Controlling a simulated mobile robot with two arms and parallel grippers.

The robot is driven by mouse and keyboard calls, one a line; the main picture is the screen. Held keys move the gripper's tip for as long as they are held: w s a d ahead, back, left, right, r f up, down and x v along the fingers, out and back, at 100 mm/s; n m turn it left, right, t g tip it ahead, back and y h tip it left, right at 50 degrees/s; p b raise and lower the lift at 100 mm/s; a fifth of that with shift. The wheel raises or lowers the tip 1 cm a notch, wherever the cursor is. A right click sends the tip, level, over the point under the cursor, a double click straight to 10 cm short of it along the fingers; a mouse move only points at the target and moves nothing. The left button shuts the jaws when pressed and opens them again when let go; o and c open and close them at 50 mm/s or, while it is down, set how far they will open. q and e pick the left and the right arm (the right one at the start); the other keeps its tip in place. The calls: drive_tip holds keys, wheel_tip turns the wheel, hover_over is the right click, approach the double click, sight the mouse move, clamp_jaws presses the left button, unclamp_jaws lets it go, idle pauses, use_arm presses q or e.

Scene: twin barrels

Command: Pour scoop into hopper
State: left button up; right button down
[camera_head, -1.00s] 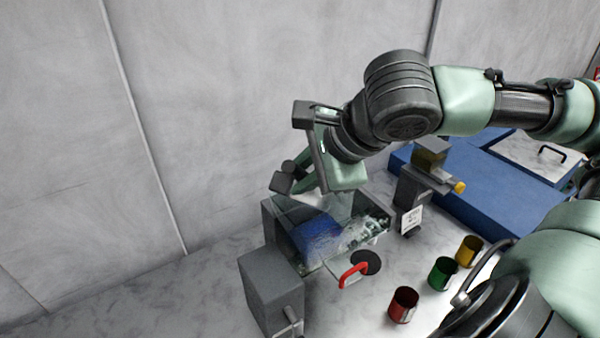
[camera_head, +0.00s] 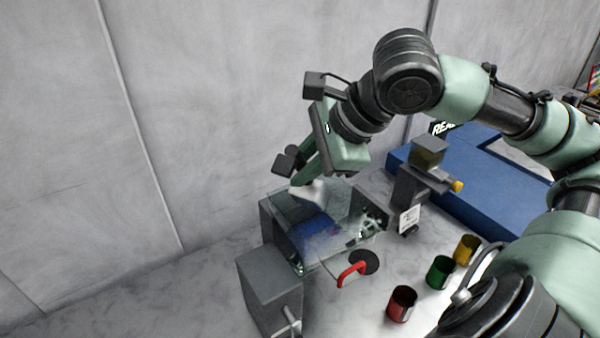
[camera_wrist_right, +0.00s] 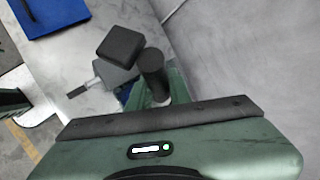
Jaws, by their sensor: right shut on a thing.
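My right gripper (camera_head: 298,170) is shut on a scoop (camera_head: 309,191), whose pale bowl shows just below the fingers. The scoop is over the clear-walled tank (camera_head: 372,234), around its rim; I cannot tell whether it is fully clear of it. Blue material (camera_head: 316,228) lies in the tank. In the right wrist view the dark fingers (camera_wrist_right: 138,58) show, but the scoop is not clearly visible. My left gripper is out of view.
A grey block (camera_head: 270,276) stands at the tank's near left. A red handle (camera_head: 351,272) and a dark disc lie in front. Red (camera_head: 401,304), green (camera_head: 440,271) and yellow (camera_head: 467,248) cups stand at the right. A blue platform (camera_head: 475,185) lies behind.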

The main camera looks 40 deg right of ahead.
drive_tip(key=shift+w+d+r+m+g+y+b, duration=0.15)
drive_tip(key=shift+w+d+r+g+y+b, duration=0.05)
drive_tip(key=shift+d+r+y+b, duration=0.2)
drive_tip(key=shift+w+d+r+m+g+y+b, duration=0.2)
drive_tip(key=shift+d+y, duration=0.1)
drive_tip(key=shift+d, duration=0.15)
drive_tip(key=shift+w+d+r+y, duration=0.2)
drive_tip(key=shift+d+r+y, duration=0.05)
drive_tip(key=shift+d+y, duration=0.25)
drive_tip(key=w+d+m+g+y+p, duration=0.2)
drive_tip(key=w+d+m+y+p, duration=0.1)
drive_tip(key=d+y+p, duration=0.2)
drive_tip(key=shift+d+y, duration=0.8)
drive_tip(key=shift+d, duration=0.35)
idle(1.2)
idle(1.0)
